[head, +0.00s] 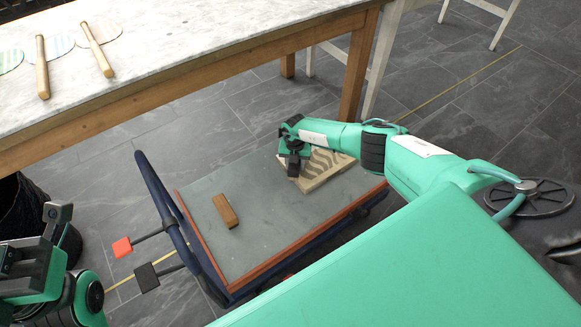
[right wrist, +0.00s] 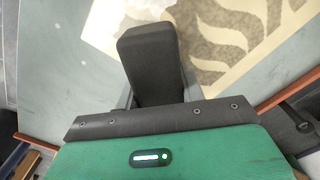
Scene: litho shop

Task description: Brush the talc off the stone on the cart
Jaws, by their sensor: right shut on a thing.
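The stone (head: 328,172) is a pale beige slab with wavy grey marks. It lies on the grey top of the cart (head: 262,231), toward its far right end. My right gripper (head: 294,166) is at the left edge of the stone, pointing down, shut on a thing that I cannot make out. In the right wrist view the stone (right wrist: 228,42) shows behind one dark finger, with pale and grey-brown patches. A brown wooden block (head: 225,210) lies on the cart, left of the stone. My left gripper (head: 32,240) is at the lower left, empty, its fingers apart.
A marble-topped bench (head: 180,55) stands behind the cart, with two wooden-handled tools (head: 97,48) on it. The cart's blue push handle (head: 165,205) rises at its left. A red square (head: 122,247) and a black square (head: 147,277) stick out there. The cart's front middle is clear.

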